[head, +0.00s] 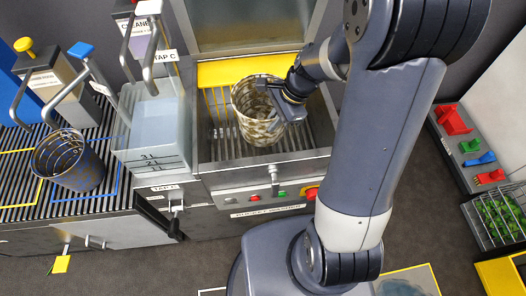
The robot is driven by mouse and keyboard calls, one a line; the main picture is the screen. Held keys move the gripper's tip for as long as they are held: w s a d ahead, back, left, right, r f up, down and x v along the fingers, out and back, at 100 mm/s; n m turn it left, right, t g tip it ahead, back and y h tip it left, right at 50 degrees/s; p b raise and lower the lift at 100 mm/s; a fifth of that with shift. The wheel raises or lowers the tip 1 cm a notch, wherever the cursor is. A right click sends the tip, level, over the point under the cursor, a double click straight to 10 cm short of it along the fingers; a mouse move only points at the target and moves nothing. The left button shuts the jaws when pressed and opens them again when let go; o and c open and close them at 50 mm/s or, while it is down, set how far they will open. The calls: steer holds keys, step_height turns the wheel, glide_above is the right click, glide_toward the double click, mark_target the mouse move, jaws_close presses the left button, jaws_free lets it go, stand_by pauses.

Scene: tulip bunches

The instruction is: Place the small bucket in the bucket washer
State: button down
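A bucket with blotchy brown and pale walls (243,103) is upright in the open bay of the bucket washer (315,140), over its metal grate. It looks like the small bucket. Whether its base rests on the grate or is slightly above it, I cannot tell. My gripper (279,105) is at the bucket's right side, overlapping its wall and rim. The fingertips are partly hidden against the bucket, so I cannot tell whether they grip it. The washer's yellow panel (238,71) is behind the bucket, and its front has several buttons.

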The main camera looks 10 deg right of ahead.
mark_target(273, 141)
steer(key=shift+s+f, duration=0.1)
steer(key=shift+f, duration=0.2)
step_height(273, 141, down, 10)
steer(key=shift+r+b, duration=0.15)
steer(key=shift+b, duration=0.8)
steer(key=c, duration=1.6)
jaws_free()
steer(key=shift+d+r, duration=0.1)
steer(key=shift+r, duration=0.25)
steer(key=p+v, duration=0.2)
steer(key=v, duration=0.9)
steer(key=shift+d+r, duration=0.1)
steer(key=shift+r, duration=0.05)
